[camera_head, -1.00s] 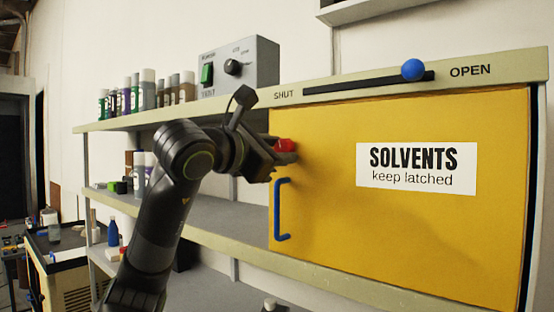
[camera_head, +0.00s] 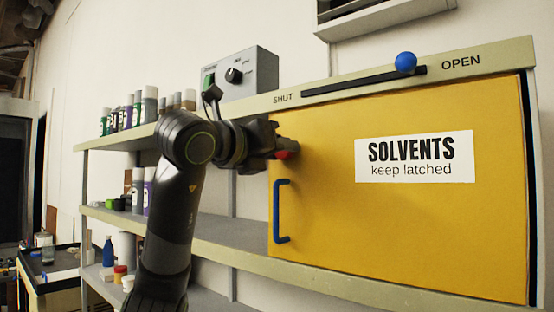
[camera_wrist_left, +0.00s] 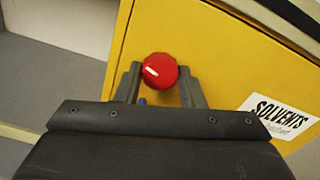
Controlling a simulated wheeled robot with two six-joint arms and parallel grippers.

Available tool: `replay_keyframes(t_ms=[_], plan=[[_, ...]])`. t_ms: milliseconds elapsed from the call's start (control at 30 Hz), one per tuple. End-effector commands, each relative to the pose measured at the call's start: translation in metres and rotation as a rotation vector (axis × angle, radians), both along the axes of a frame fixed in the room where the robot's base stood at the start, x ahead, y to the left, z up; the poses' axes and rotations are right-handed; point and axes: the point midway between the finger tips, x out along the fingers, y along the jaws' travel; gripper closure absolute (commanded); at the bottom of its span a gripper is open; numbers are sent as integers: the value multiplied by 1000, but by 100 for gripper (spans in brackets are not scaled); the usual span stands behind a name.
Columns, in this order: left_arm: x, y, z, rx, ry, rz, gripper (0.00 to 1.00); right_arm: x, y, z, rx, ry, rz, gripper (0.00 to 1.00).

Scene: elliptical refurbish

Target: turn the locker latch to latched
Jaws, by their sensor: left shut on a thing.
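The yellow locker door (camera_head: 330,215) appears closed and carries a "SOLVENTS keep latched" sign (camera_head: 414,159). The red latch knob (camera_head: 282,155) is at the door's upper left, mostly hidden by my gripper in the head view. It shows clearly in the left wrist view (camera_wrist_left: 160,70). My left gripper (camera_head: 280,148) is shut on the red knob, with a finger on each side of it in the left wrist view (camera_wrist_left: 160,84). My right gripper is not in view.
A blue door handle (camera_head: 277,211) is just below the latch. A blue slider ball (camera_head: 405,62) sits at the OPEN end of a black slot (camera_head: 350,84).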

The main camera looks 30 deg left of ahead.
Motion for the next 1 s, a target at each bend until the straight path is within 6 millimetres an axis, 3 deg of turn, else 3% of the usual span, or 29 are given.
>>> replay_keyframes(t_ms=[400, 1000], plan=[[0, 0, -1, -259, 19, 0, 87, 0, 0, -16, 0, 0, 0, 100], [0, 0, 1, -327, 25, 1, 87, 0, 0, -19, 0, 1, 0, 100]])
